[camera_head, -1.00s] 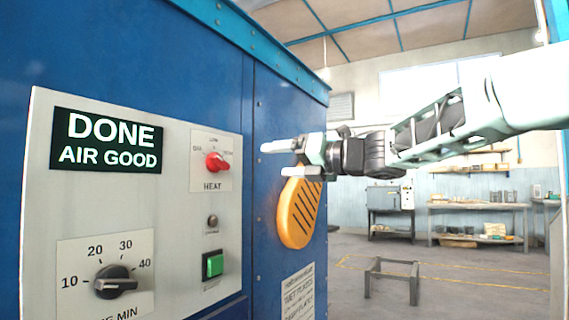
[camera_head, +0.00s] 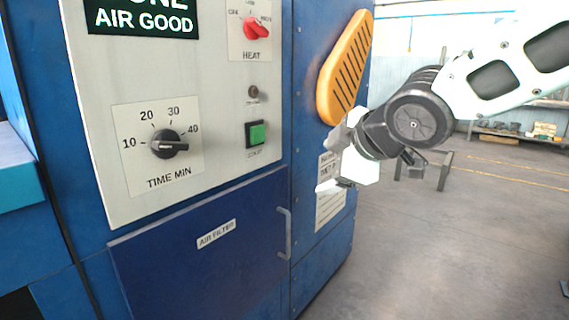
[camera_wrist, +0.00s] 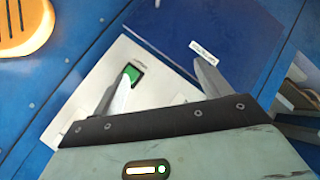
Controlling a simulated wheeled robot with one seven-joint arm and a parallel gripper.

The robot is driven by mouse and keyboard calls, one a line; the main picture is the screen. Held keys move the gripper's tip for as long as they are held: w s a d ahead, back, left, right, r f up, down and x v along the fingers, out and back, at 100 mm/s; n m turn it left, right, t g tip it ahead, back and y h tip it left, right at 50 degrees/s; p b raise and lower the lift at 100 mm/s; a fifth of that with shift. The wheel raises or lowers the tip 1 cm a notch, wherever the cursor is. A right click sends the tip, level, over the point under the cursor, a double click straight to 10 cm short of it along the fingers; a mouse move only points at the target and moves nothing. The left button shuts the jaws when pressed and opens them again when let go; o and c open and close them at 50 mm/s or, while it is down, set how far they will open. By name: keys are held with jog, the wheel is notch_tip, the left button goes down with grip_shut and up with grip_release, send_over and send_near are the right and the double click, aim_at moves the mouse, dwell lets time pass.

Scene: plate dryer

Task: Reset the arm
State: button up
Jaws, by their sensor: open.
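My gripper (camera_head: 338,160) hangs in front of the right side of the blue plate dryer (camera_head: 325,45), below the orange vented cover (camera_head: 346,68). It is open with nothing between its fingers. In the wrist view the two fingers of my gripper (camera_wrist: 165,85) spread apart over the panel and the blue air filter door. The green button (camera_head: 257,134) shows on the control panel (camera_head: 228,165); in the wrist view a finger overlaps the green button (camera_wrist: 131,73). The display (camera_head: 140,17) reads AIR GOOD on its lower line; its top is cut off.
The air filter door (camera_head: 200,262) has a handle (camera_head: 285,233) standing out at its right edge. The time knob (camera_head: 168,145) and red heat knob (camera_head: 256,27) protrude from the panel. A low metal frame (camera_head: 440,170) stands behind my arm.

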jog(key=s+d+f+m+g+h, duration=0.25)
jog(key=s+f+m+g, duration=0.4)
jog(key=s, duration=0.75)
jog(key=s+d+f+m+g+h, duration=0.2)
jog(key=s+d+f+m+g, duration=0.1)
jog(key=s+f, duration=0.9)
notch_tip(320, 180, up, 20)
jog(key=s+p, duration=0.1)
jog(key=p, duration=1.6)
jog(key=shift+s+d+p, duration=0.15)
jog(key=shift+s+p, duration=0.2)
